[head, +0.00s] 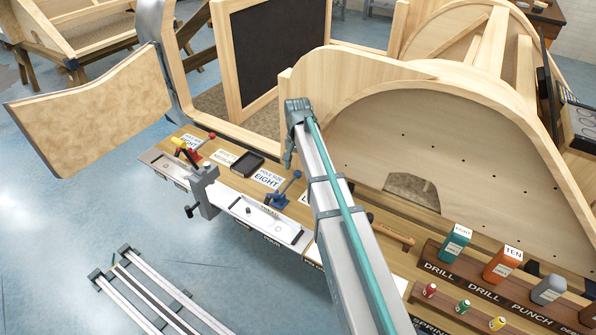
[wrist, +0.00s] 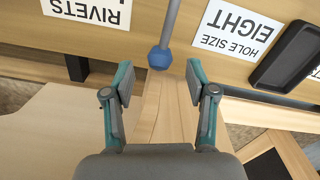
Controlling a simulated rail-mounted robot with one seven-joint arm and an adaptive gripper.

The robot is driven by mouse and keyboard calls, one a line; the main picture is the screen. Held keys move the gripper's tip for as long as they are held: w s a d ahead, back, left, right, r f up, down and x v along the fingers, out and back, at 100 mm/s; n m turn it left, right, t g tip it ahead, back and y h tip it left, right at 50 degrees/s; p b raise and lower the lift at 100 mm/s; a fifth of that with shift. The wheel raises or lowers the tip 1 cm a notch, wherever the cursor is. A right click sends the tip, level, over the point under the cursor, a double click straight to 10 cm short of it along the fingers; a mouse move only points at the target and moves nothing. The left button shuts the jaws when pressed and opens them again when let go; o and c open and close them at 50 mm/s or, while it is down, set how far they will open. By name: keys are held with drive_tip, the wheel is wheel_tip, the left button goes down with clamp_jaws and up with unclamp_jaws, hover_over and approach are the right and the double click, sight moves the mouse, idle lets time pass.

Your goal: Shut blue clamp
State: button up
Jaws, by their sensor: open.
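The blue clamp (head: 275,200) is mounted on the bench edge in the head view, left of my arm. Its handle slants up to the right and ends in a blue knob (head: 297,174). In the wrist view the blue knob (wrist: 160,57) sits at the end of a grey rod (wrist: 170,22), roughly centred ahead of my gripper (wrist: 159,82). My gripper is open and empty, its two fingers spread to either side below the knob. Contact with the knob is not visible. The clamp's body is out of the wrist view.
A "hole size eight" card (wrist: 236,28) and a black tray (wrist: 285,58) lie right of the knob in the wrist view. A rivets card (wrist: 88,10) lies left. A grey vise-like fixture (head: 204,190) and a red-knobbed clamp (head: 188,148) stand further left. Wooden frames rise behind.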

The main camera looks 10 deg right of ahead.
sight(298, 171)
drive_tip(key=shift+f, duration=1.7)
clamp_jaws()
